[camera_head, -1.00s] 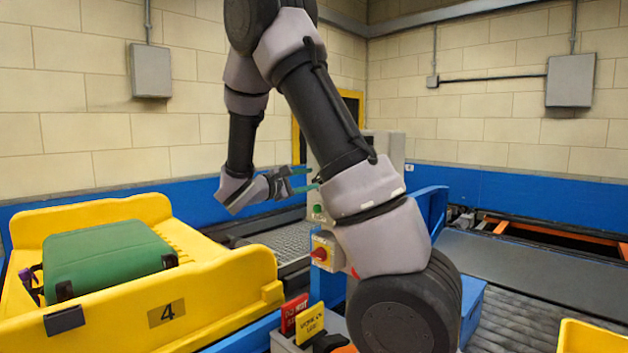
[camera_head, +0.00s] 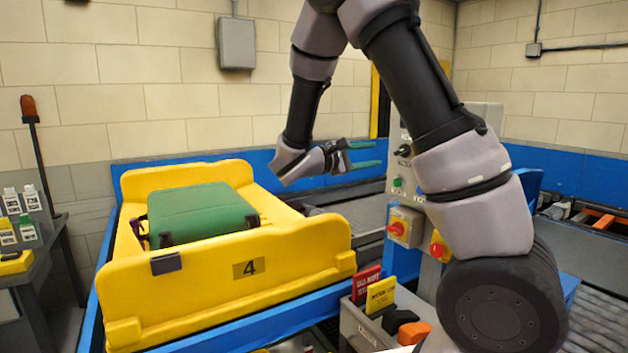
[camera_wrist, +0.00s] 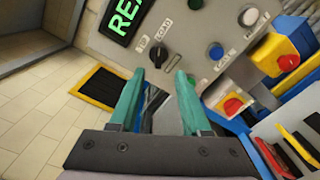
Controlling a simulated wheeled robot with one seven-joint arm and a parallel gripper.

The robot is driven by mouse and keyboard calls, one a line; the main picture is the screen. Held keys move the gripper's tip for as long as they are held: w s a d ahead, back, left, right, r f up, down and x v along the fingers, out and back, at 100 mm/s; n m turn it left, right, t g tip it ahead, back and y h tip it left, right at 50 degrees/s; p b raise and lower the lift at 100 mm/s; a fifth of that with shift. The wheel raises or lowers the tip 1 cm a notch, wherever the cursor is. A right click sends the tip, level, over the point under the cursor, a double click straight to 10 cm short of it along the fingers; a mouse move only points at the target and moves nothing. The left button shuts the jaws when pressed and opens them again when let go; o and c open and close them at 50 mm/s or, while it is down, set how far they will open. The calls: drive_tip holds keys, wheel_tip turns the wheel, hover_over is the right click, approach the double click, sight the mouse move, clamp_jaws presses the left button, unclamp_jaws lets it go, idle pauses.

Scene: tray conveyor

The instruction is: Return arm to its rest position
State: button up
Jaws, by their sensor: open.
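My gripper (camera_head: 366,156) is open and empty, its two teal fingers apart. In the head view it hangs in the air to the right of the yellow tray, in front of the control panel (camera_head: 398,135). In the wrist view the open fingers (camera_wrist: 158,100) show at the bottom, with nothing between them. The panel (camera_wrist: 190,45) lies beyond the fingertips, with a lit green display, a black knob and several buttons. My arm is bent, with the elbow high, and covers part of the panel in the head view.
A yellow tray (camera_head: 310,255) marked 4 holds a green suitcase (camera_head: 200,213) on the blue-edged conveyor. Red and yellow cards (camera_head: 380,296) stand in a grey holder below the panel. A red-and-yellow switch (camera_head: 402,228) sticks out there. A dark shelf with bottles (camera_head: 28,228) stands at far left.

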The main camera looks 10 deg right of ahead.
drive_tip(key=s+d+f+m+g+y, duration=0.1)
drive_tip(key=s+d+m+g+y, duration=0.3)
drive_tip(key=s, duration=0.3)
drive_tip(key=s+d+f+m+g+y, duration=0.1)
drive_tip(key=s+d+m+g+y, duration=0.15)
drive_tip(key=s+y, duration=0.4)
drive_tip(key=s+a+r+m+t+y, duration=0.7)
drive_tip(key=s+a+r+y, duration=0.1)
drive_tip(key=a, duration=0.3)
drive_tip(key=shift+s+a+r, duration=0.3)
drive_tip(key=shift+s+r, duration=0.05)
drive_tip(key=shift+m+t+y, duration=0.25)
